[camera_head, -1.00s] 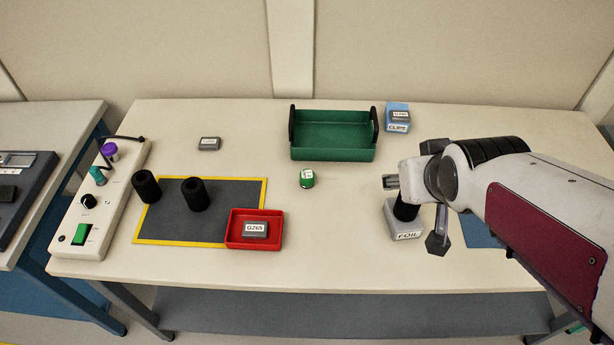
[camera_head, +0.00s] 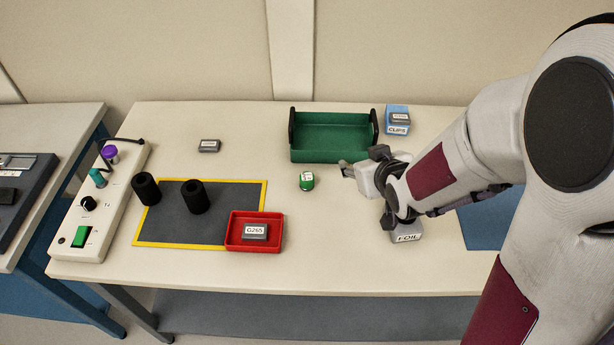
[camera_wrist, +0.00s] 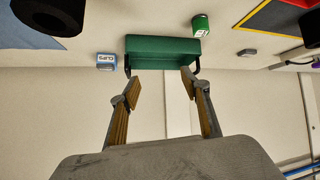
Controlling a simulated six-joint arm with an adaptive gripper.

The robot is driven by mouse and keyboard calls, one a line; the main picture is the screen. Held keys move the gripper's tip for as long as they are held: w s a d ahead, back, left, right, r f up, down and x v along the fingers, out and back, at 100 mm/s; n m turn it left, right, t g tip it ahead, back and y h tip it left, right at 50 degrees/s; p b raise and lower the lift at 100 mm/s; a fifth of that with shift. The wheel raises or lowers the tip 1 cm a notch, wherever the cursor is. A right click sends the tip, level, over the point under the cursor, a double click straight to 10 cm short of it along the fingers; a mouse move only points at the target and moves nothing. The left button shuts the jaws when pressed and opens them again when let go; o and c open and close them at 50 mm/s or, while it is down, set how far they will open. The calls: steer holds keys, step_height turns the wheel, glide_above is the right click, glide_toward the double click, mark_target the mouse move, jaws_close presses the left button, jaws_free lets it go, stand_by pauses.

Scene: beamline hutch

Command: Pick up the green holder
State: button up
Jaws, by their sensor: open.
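The green holder (camera_head: 306,181) is a small upright green cylinder with a pale label on top. It stands on the bare table in front of the green tray. It also shows at the top right of the wrist view (camera_wrist: 200,27). My gripper (camera_head: 346,169) is to the right of the holder in the head view, apart from it. In the wrist view my gripper (camera_wrist: 160,86) has its two fingers spread with nothing between them; the holder lies beyond the fingertips and to the right.
The green tray (camera_head: 333,156) with black handles stands behind the holder. A red tray (camera_head: 233,243) with a G265 block sits front left, beside two black cylinders on a yellow-edged grey mat (camera_head: 225,193). A FOIL box (camera_head: 404,237) is below my wrist. A blue CLIPS box (camera_head: 397,128) stands back right.

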steer(key=w+a+f+n+y, duration=0.1)
steer(key=w+a+f+y, duration=0.1)
steer(key=a+f, duration=0.25)
steer(key=t+y, duration=0.1)
steer(key=y, duration=0.1)
glide_toward(307, 177)
steer(key=shift+w+a+f+n, duration=0.1)
steer(key=shift+w+n, duration=0.05)
steer(key=shift+w, duration=0.3)
steer(key=shift+w+a+f+n, duration=0.1)
steer(key=shift+w+f+n, duration=0.05)
steer(key=shift+w, duration=0.35)
steer(key=shift+s+a+f+t+y, duration=0.3)
steer(key=shift+a+f, duration=0.25)
steer(key=shift+f, duration=0.05)
steer(key=shift+w, duration=0.1)
steer(key=shift+x, duration=1.2)
steer(key=shift+w, duration=0.1)
steer(key=shift+d+x, duration=0.15)
steer(key=shift+x, duration=1.1)
steer(key=shift+d+x, duration=0.15)
steer(key=shift+x, duration=1.1)
steer(key=shift+w, duration=0.15)
